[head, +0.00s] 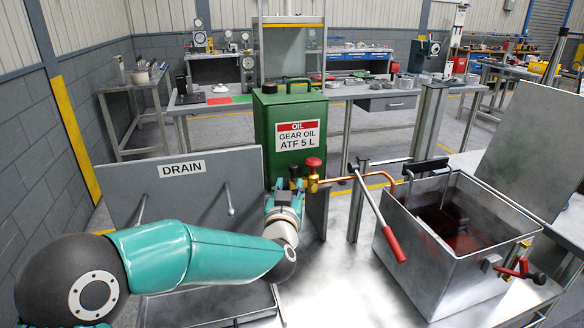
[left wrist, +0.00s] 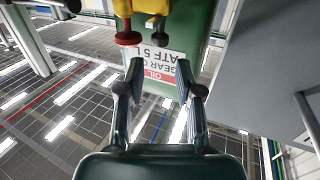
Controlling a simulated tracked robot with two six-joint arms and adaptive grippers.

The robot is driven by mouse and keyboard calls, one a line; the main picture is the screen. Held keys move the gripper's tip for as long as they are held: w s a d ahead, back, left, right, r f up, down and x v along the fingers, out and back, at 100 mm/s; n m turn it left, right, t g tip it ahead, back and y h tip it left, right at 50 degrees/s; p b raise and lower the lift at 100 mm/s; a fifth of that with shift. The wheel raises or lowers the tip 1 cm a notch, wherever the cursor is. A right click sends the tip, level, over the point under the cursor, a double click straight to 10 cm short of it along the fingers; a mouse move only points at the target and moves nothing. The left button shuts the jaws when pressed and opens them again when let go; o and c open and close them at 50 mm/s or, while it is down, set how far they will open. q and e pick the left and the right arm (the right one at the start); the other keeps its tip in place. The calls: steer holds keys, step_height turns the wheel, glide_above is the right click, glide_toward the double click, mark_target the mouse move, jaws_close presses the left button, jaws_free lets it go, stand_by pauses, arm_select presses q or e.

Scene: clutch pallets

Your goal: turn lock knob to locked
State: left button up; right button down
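A brass valve (head: 312,184) sits at the front of the green gear-oil can (head: 262,140). It has a red knob (head: 313,163) on top and a small dark knob (head: 294,184) on its left. In the left wrist view the red knob (left wrist: 128,39) and dark knob (left wrist: 160,39) hang from the yellow body (left wrist: 150,6). I cannot tell which is the lock knob; no lock marking is readable. My left gripper (head: 285,190) is close beside the valve. In the left wrist view its fingers (left wrist: 158,68) are apart and empty, just short of the dark knob. My right gripper is out of view.
A copper pipe (head: 345,178) runs right from the valve. A red-handled lever (head: 393,243) leans beside an open metal tank (head: 440,270), which has a red-handled tap (head: 520,270). A grey DRAIN panel (head: 185,195) stands behind my left arm. The bench top before the tank is bare.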

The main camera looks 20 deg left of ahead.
mark_target(292, 170)
arm_select(q)
steer(key=p+x, duration=0.1)
steer(key=x, duration=0.6)
steer(key=shift+w+p, duration=0.35)
